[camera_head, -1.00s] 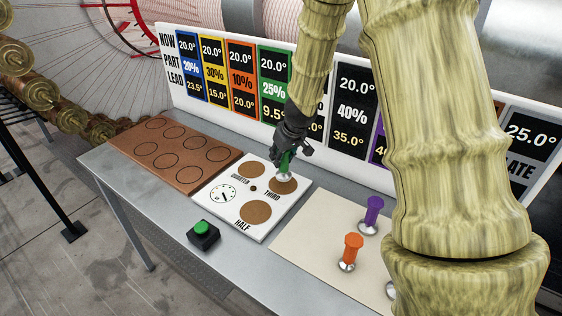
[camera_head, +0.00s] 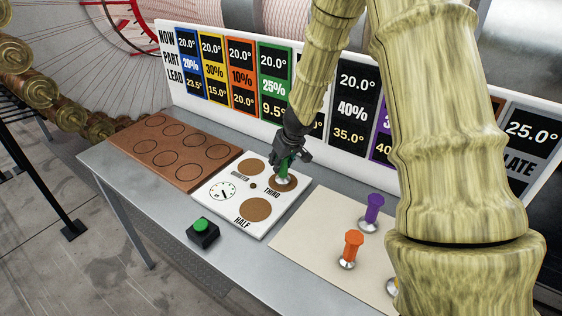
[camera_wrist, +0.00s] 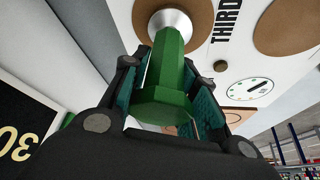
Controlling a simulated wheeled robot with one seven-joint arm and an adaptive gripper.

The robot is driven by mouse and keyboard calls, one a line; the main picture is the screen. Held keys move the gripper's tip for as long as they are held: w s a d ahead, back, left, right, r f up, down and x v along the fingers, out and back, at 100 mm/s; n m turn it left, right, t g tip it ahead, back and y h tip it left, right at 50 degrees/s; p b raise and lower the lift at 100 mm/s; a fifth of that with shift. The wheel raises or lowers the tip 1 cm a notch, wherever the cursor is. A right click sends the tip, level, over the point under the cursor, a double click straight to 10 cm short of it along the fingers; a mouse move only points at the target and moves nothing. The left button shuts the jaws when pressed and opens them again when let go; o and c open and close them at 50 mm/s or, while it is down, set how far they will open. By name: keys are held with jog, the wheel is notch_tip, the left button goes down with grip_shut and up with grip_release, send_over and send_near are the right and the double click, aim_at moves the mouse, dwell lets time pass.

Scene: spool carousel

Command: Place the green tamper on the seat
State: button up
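The green tamper (camera_wrist: 168,75) is upright between the two fingers of my gripper (camera_head: 287,160), which look shut on its green handle. In the wrist view my gripper (camera_wrist: 165,95) has a teal pad on each side of the handle. The tamper's silver base is over the brown round seat marked THIRD (camera_head: 292,185) on the white board (camera_head: 222,213). Whether the base touches the seat I cannot tell. The board also has brown seats marked HALF (camera_head: 256,209) and QUARTER (camera_head: 251,167), and a small dial (camera_head: 222,190).
An orange tamper (camera_head: 351,247) and a purple tamper (camera_head: 372,211) stand on a cream mat (camera_head: 305,235) to the right. A brown board with ringed circles (camera_head: 178,157) lies left. A black box with a green button (camera_head: 203,231) sits in front. A sign panel (camera_head: 273,85) rises behind.

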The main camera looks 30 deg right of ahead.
jog(key=o, duration=0.3)
jog(key=shift+r, duration=0.2)
jog(key=v, duration=1.2)
jog(key=shift+f+p, duration=0.1)
jog(key=shift+p, duration=0.25)
